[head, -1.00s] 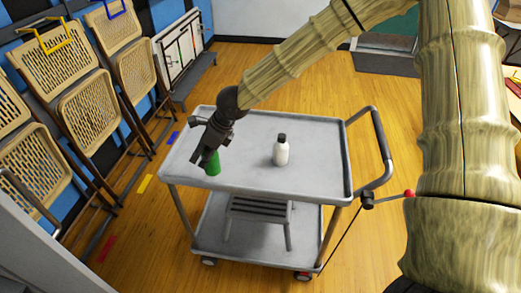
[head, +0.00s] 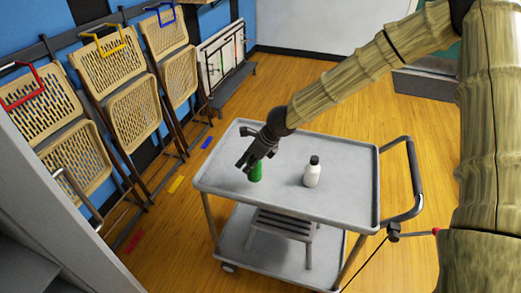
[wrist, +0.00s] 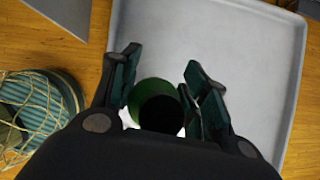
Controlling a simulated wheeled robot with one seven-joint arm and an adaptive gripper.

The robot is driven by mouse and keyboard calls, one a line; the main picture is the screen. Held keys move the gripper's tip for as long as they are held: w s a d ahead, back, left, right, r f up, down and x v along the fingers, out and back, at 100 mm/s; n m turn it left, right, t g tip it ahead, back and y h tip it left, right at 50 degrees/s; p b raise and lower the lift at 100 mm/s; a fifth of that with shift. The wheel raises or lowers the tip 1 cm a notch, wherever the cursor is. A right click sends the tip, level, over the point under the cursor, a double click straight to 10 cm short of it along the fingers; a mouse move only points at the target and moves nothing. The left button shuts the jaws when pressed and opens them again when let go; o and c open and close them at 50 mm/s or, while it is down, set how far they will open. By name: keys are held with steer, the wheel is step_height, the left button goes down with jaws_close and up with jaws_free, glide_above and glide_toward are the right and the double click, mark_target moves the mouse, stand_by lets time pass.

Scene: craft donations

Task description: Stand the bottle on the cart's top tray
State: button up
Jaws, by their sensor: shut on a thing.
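My gripper (head: 250,163) is over the left part of the cart's grey top tray (head: 285,196), pointing down. It is shut on a green bottle (head: 256,174), whose lower part shows beneath the fingers. In the wrist view, the bottle (wrist: 149,88) is seen from above between the dark fingers (wrist: 163,95), with a round dark top. It looks upright, low at the tray surface; I cannot tell if its base touches. A white bottle with a black cap (head: 312,174) stands upright on the tray, right of my gripper and apart from it.
The tray has a raised rim and clear room behind and around the white bottle. The cart's handle (head: 414,180) is at the right. A slatted stool (head: 283,224) is on the lower shelf. Folded chairs (head: 124,95) hang along the left wall. A netted teal bundle (wrist: 38,105) lies beyond the tray.

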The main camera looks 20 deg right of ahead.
steer(key=shift+w+d+f+p, duration=0.7)
steer(key=shift+w+d, duration=0.2)
steer(key=shift+w, duration=0.1)
steer(key=shift+w+d+f+p, duration=0.7)
steer(key=shift+w+d, duration=0.15)
steer(key=shift+w, duration=0.2)
steer(key=shift+w+d+f+p, duration=0.7)
steer(key=shift+w+d, duration=0.2)
steer(key=shift+w, duration=0.1)
steer(key=shift+f, duration=0.1)
steer(key=o, duration=1.1)
steer(key=shift+o, duration=0.2)
steer(key=b+v, duration=0.2)
steer(key=v, duration=1)
